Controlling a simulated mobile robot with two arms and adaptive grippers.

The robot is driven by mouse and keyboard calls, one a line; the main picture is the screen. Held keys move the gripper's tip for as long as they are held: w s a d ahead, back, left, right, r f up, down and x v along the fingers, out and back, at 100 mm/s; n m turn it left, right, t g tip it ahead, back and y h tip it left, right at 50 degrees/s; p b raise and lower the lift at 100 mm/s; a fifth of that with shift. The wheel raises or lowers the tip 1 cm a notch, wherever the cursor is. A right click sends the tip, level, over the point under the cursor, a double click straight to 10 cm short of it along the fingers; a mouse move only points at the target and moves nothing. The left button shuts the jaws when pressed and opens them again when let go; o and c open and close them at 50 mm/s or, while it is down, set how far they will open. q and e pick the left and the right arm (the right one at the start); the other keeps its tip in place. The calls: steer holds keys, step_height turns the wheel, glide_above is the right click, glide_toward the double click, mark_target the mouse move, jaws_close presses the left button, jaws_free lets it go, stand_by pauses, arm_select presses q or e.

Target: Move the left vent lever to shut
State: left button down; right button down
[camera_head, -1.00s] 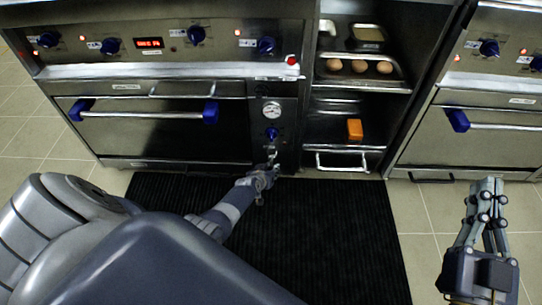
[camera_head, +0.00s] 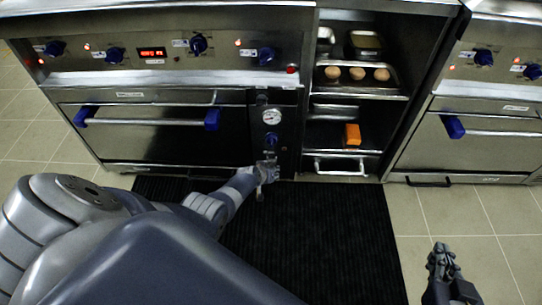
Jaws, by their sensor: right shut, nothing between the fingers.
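The left oven (camera_head: 160,145) has a narrow dark side panel with a round gauge (camera_head: 272,115) and a blue knob (camera_head: 271,139) below it. A small upright fitting (camera_head: 261,98) sits at the panel's top; I cannot tell whether it is the left vent lever, or its position. My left gripper (camera_head: 268,166) is at the foot of this panel, below the blue knob. Its fingers are too small to tell open from shut, or whether they touch the panel. My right gripper (camera_head: 440,252) is shut and empty, over the tiles at lower right, away from the ovens.
The oven door has a bar handle with blue ends (camera_head: 150,122). Right of the panel are open shelves with eggs (camera_head: 356,74), an orange block (camera_head: 352,134) and a drawer handle (camera_head: 340,171). A second oven (camera_head: 480,145) stands at right. A black mat (camera_head: 310,240) covers the floor.

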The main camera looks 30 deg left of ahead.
stand_by(0.4)
arm_select(q)
steer(key=c, duration=1.3)
jaws_free()
steer(key=shift+s+d+r, duration=0.1)
steer(key=shift+r, duration=0.05)
steer(key=shift+s+d+r, duration=0.1)
steer(key=shift+s+r, duration=0.15)
steer(key=shift+r, duration=0.05)
steer(key=v, duration=1.1)
